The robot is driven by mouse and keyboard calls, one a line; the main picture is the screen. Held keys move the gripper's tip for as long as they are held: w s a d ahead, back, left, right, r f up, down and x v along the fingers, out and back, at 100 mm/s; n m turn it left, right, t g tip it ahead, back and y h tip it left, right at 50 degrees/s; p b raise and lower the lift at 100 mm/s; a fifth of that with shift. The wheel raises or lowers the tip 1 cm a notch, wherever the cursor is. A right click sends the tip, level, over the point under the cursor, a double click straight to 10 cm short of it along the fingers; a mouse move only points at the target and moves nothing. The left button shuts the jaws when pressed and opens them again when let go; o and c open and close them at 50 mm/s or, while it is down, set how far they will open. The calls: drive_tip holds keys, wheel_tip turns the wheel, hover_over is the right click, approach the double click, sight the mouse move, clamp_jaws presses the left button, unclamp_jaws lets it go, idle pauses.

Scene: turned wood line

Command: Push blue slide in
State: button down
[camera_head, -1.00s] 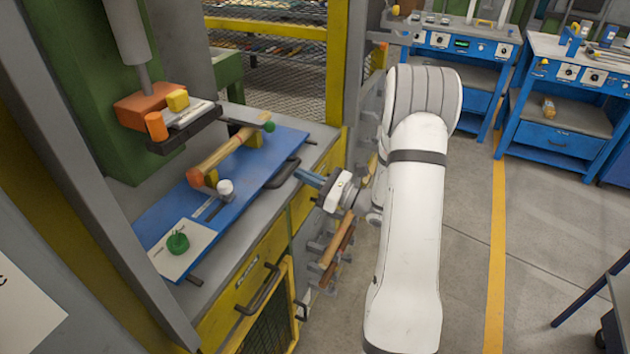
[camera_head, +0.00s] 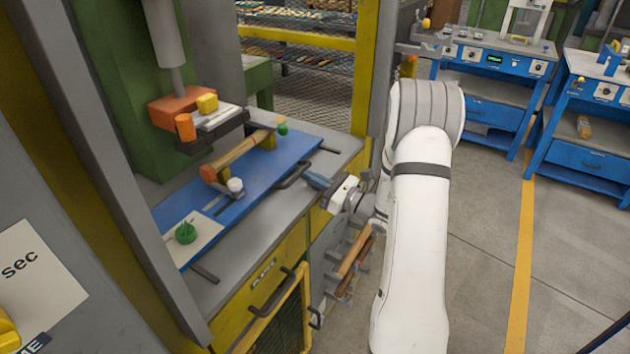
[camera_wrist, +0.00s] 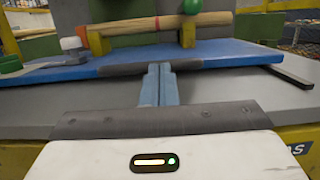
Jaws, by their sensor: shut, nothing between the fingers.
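The blue slide (camera_head: 240,200) is a flat blue plate on the grey bench of the press, with a dark handle (camera_head: 292,174) on its front edge. A turned wooden piece (camera_head: 238,152) lies on yellow supports on it. In the wrist view the slide's front edge (camera_wrist: 225,55) runs across ahead, with the dark handle (camera_wrist: 118,68) along it.
The press head with an orange block (camera_head: 180,108) hangs above the slide's back part. A green knob (camera_head: 186,233) sits on a pale plate at the slide's left end. Dark rails (camera_head: 205,273) stick out on the bench. A drawer handle (camera_head: 272,291) juts out below.

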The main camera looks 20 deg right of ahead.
drive_tip(key=shift+w+a+r, duration=0.1)
drive_tip(key=shift+a+r, duration=0.05)
drive_tip(key=shift+a, duration=0.15)
drive_tip(key=shift+s+d+f, duration=0.25)
drive_tip(key=shift+d, duration=0.05)
drive_tip(key=b+v, duration=0.2)
drive_tip(key=v, duration=1.2)
drive_tip(key=s+a+r+n+g+h+p, duration=0.15)
drive_tip(key=s+a+r+n+g, duration=0.25)
drive_tip(key=s+a+n+g, duration=0.4)
drive_tip(key=s+a+r+n+g+p, duration=0.2)
drive_tip(key=s+a+r+n+g, duration=0.15)
drive_tip(key=a+n+g, duration=0.55)
drive_tip(key=s+d+r+n+t+h+p, duration=0.1)
drive_tip(key=s+r+n+t+h+p, duration=0.1)
drive_tip(key=s+r+n+t+h, duration=0.2)
drive_tip(key=s+r+n+h, duration=0.2)
drive_tip(key=s+n+h, duration=0.2)
drive_tip(key=n+h, duration=0.2)
drive_tip(key=shift+s+d+r+n+t+h+p, duration=0.2)
drive_tip(key=shift+d+r+n+t+h+p, duration=0.15)
drive_tip(key=shift+h, duration=0.7)
drive_tip(key=shift+f, duration=0.1)
